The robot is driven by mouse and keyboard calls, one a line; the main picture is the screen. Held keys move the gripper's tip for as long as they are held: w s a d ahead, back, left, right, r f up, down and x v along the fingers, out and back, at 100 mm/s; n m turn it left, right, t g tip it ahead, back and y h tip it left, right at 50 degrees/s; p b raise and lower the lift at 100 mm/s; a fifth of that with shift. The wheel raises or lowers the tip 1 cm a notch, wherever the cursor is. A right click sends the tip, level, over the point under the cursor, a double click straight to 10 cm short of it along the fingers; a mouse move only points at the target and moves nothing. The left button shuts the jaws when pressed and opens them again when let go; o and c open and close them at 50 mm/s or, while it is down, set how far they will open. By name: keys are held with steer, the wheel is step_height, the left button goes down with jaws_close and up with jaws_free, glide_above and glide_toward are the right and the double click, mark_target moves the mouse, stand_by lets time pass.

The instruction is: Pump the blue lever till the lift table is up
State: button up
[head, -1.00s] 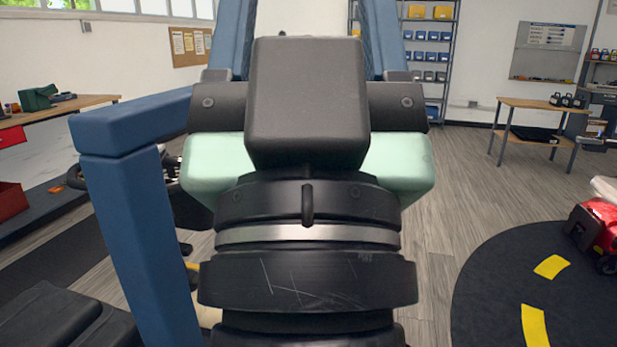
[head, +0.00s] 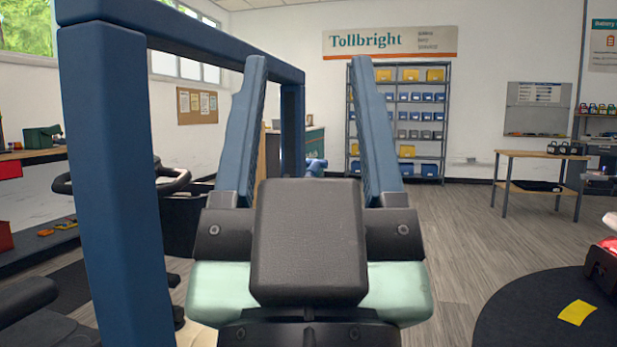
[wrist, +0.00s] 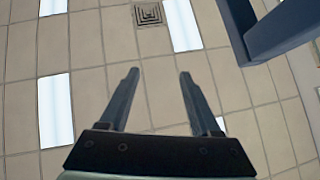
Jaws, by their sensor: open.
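My gripper (head: 310,70) is open and empty, with its two blue fingers pointing up in the head view. The wrist view also shows its fingers (wrist: 158,73) apart, with only ceiling between them. A blue square-bar frame (head: 112,170) stands close on the left in the head view, with an upright post, a top beam and a farther post behind my gripper. Part of a dark blue bar (wrist: 285,28) shows at the wrist view's upper right, apart from the fingers. I cannot tell whether this frame is the lever. No lift table can be made out.
Black handlebars (head: 172,180) and a dark seat (head: 25,298) are at the left. A red machine (head: 605,262) and a round black mat (head: 540,315) are at the right. A small table (head: 540,155) and a shelf rack (head: 349,130) stand farther back. Open floor lies at right centre.

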stand_by(0.4)
steer(key=shift+c, duration=1.4)
steer(key=shift+r+p, duration=0.3)
steer(key=shift+c, duration=1.1)
step_height(320, 180, up, 3)
steer(key=p, duration=0.3)
steer(key=c, duration=0.5)
step_height(320, 180, up, 40)
steer(key=p, duration=4)
jaws_close()
steer(key=shift+f, duration=0.1)
